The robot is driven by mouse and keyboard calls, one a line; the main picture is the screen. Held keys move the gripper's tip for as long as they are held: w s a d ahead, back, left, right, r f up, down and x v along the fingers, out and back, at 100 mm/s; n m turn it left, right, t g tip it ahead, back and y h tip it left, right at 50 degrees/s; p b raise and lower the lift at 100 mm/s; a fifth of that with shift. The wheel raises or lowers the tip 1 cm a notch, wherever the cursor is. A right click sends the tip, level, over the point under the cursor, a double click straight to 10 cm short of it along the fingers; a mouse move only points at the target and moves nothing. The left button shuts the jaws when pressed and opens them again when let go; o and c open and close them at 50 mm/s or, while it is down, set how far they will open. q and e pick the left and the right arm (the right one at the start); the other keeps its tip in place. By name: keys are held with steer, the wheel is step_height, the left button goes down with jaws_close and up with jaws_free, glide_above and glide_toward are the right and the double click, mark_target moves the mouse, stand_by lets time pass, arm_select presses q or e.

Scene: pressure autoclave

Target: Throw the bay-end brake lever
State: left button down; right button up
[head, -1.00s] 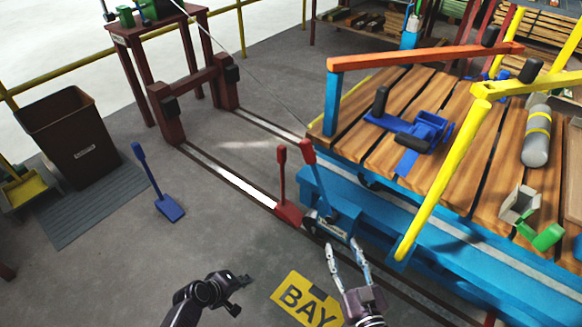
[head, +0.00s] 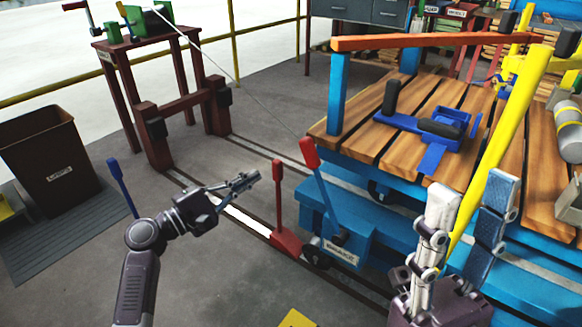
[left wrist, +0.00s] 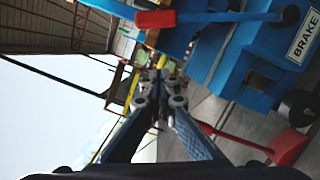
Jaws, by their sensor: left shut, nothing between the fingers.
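The brake lever has a blue shaft and a red grip (head: 309,153). It stands on the blue box with the "BRAKE" plate (head: 341,255) at the near end of the blue cart. Its red grip (left wrist: 155,19) also shows at the top of the left wrist view, apart from the fingers. My left gripper (head: 252,180) is shut and empty, left of the lever and of a red floor lever (head: 278,185). Its fingertips (left wrist: 160,78) are together in the left wrist view.
The plank-topped cart (head: 410,150) has an orange rail (head: 430,42) and a yellow post (head: 500,150). A cable runs from the winch table (head: 150,42) towards the cart. A blue floor lever (head: 120,185) and a brown bin (head: 45,155) stand left. Open floor lies between.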

arm_select(q)
steer(key=shift+r, duration=0.25)
steer(key=w+d+r+b, duration=0.2)
steer(key=w+d+b, duration=0.1)
steer(key=d, duration=0.7)
steer(key=shift+w+d+r, duration=0.2)
steer(key=shift+w+r, duration=0.1)
steer(key=shift+w, duration=0.4)
steer(key=shift+r, duration=0.1)
